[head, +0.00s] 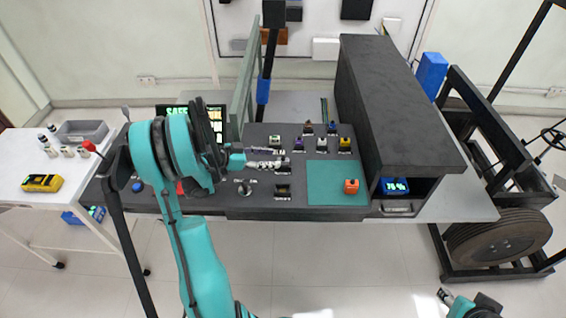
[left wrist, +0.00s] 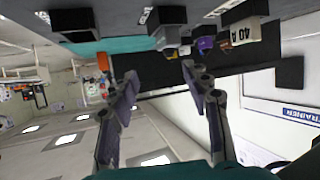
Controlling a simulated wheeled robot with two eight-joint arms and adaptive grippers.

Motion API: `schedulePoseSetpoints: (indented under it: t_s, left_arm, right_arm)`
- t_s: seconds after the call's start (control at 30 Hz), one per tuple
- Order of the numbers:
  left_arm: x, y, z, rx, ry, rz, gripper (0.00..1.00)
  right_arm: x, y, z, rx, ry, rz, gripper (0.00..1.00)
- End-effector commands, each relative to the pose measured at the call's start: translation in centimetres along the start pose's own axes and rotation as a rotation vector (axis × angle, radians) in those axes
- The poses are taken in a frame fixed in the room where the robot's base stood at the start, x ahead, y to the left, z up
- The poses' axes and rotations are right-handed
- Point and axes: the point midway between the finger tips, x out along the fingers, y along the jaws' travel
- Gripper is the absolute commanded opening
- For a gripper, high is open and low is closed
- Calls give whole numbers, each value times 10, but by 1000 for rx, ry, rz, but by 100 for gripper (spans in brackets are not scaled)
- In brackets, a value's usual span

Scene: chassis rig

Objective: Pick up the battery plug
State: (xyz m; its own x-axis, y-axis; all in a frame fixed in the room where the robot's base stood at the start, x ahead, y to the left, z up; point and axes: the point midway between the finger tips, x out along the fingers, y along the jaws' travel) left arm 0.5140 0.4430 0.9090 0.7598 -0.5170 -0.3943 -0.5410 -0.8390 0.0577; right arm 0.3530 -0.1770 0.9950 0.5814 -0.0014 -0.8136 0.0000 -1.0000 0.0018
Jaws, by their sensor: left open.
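My left gripper (head: 272,160) is over the dark bench (head: 262,206), left of the small coloured parts. In the left wrist view its two fingers (left wrist: 161,75) are spread, with nothing between them. An orange block (head: 351,186) stands on the teal mat (head: 325,180), apart from the gripper; it also shows in the left wrist view (left wrist: 103,61). I cannot tell for sure which small part is the battery plug. My right gripper (head: 446,296) is at the lower right, away from the bench; its jaw state is unclear.
A black cabinet (head: 395,100) bounds the right side. A green upright panel (head: 243,85) stands behind the gripper.

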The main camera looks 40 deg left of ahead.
Motion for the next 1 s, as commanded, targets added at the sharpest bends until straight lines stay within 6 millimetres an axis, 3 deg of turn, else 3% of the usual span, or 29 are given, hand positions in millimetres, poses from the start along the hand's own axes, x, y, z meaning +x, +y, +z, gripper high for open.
schedulePoseSetpoints:
  t_s: [0.2,0.57,0.8,1.0]
  left_arm:
    - [-8,-12,14,56,57,-9,48]
    - [29,-12,12,58,57,-8,48]
    - [64,-13,10,58,57,-8,48]
    - [67,-13,9,56,57,-11,48]
  right_arm:
    - [0,0,0,0,0,0,40]
    - [9,0,7,0,0,0,40]
    - [18,0,13,0,0,0,40]
    - [17,0,12,0,0,0,40]
